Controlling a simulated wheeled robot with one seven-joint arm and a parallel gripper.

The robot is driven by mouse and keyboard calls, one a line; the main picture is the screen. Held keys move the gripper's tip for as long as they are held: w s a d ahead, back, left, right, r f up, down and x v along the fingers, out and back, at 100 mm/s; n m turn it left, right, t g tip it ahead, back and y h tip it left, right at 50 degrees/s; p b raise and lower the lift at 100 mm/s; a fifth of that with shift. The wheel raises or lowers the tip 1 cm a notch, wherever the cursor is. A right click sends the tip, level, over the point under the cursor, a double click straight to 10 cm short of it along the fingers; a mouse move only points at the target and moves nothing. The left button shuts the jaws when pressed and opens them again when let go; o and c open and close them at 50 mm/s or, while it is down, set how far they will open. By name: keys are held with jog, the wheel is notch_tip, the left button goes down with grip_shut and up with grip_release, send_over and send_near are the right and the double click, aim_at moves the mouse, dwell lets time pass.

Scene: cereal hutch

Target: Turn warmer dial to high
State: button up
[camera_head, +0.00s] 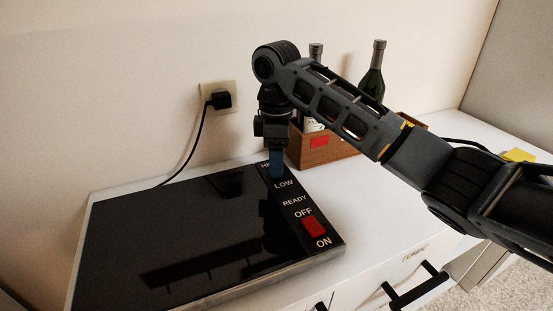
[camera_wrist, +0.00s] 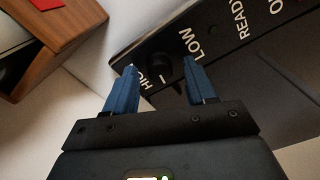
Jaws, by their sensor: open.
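The warmer (camera_head: 170,230) is a flat black plate with a control strip (camera_head: 300,215) along its right side, lettered HIGH, LOW, READY, OFF and ON. In the wrist view, the black round dial (camera_wrist: 158,66) sits between the HIGH and LOW labels. A short white mark shows close to it; I cannot tell exactly where the dial points. My gripper (camera_head: 277,176) points down over the far end of the strip. In the wrist view its blue fingers (camera_wrist: 160,76) are apart, on either side of the dial. Contact is unclear. In the head view the gripper hides the dial.
A red switch (camera_head: 314,226) sits between OFF and ON. A wooden box (camera_head: 330,150) with dark bottles (camera_head: 371,82) stands behind my arm. A black plug (camera_head: 221,99) is in the wall. The white counter (camera_head: 350,205) right of the warmer is clear.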

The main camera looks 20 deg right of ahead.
jog(key=shift+f, duration=0.15)
jog(key=shift+c, duration=0.3)
grip_shut()
jog(key=shift+p, duration=0.4)
